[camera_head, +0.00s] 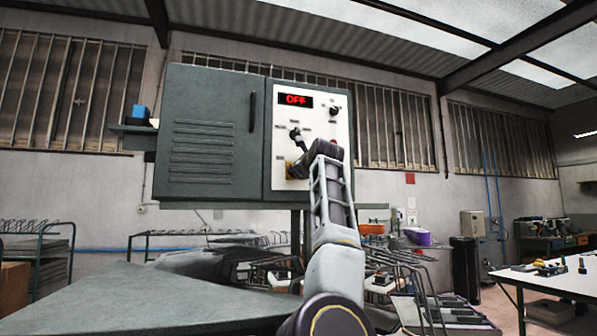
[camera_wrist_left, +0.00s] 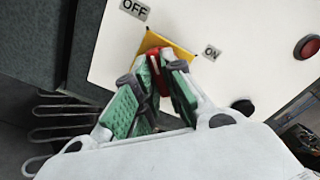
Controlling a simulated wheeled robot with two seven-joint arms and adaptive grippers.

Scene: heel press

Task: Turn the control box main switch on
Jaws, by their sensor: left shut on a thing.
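The grey control box (camera_head: 212,135) has a white front panel (camera_head: 320,117) with a small display (camera_head: 296,100) reading OFF in red. An OFF label (camera_wrist_left: 135,9) and an ON label (camera_wrist_left: 211,52) flank the plate. My left gripper (camera_wrist_left: 166,78), with green finger pads, is shut on the red handle and partly hides it. The handle's exact angle is unclear. My right gripper is out of view.
A grey table surface (camera_head: 130,298) lies at lower left. A white worktable (camera_head: 560,279) stands at right.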

